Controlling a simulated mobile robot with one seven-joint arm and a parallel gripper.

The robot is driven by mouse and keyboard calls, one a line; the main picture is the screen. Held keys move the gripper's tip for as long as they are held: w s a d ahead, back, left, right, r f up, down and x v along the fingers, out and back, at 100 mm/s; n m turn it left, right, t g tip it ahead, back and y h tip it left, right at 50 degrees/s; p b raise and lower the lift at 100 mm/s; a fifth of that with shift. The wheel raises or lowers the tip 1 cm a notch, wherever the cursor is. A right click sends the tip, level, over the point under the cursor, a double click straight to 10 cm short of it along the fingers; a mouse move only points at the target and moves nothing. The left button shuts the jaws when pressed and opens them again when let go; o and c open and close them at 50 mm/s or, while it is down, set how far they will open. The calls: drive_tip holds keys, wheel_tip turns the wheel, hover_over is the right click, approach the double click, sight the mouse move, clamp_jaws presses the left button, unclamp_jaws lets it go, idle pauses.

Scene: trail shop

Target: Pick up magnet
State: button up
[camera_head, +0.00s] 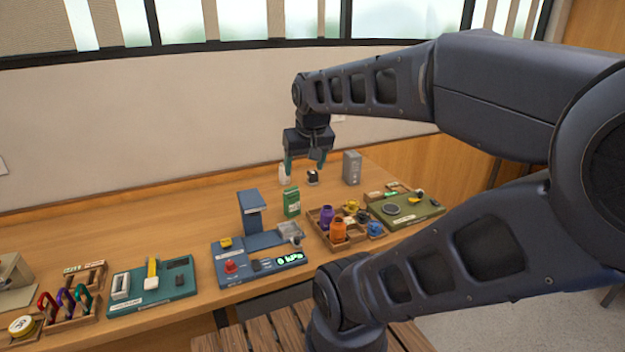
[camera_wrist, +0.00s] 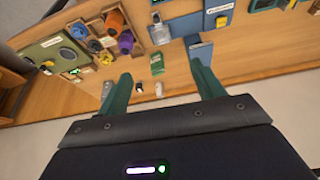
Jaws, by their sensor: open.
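I cannot make out for certain which thing is the magnet. A small dark and white item (camera_head: 312,178) stands on the wooden table, just below my gripper (camera_head: 304,164); it looks tiny in the wrist view (camera_wrist: 138,87). A small white bottle (camera_head: 284,174) stands to its left and also shows between the fingers in the wrist view (camera_wrist: 159,88). My gripper (camera_wrist: 160,75) is open, with two green fingers spread and nothing between them. It hangs above the back of the table, apart from these items.
A green box (camera_head: 291,202) stands in front of the bottle. A grey box (camera_head: 352,168) stands to the right. A blue press-like device (camera_head: 258,255), a wooden tray of coloured containers (camera_head: 325,236) and a green board (camera_head: 428,212) line the front. The wall is close behind.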

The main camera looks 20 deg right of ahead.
drive_tip(key=w+d+r+m+g+h, duration=0.1)
drive_tip(key=w+d+m, duration=0.15)
drive_tip(key=w, duration=0.45)
drive_tip(key=w+d+r+m+g+h, duration=0.1)
drive_tip(key=w+m, duration=0.2)
drive_tip(key=w, duration=0.5)
drive_tip(key=m+g+h, duration=0.2)
drive_tip(key=m+g, duration=0.1)
drive_tip(key=m, duration=1)
hover_over(312, 172)
drive_tip(key=a, duration=0.3)
wheel_tip(312, 172, down, 26)
drive_tip(key=x, duration=0.7)
drive_tip(key=w+x, duration=0.1)
drive_tip(key=x, duration=0.3)
drive_tip(key=c, duration=1.2)
drive_tip(key=shift+o, duration=0.2)
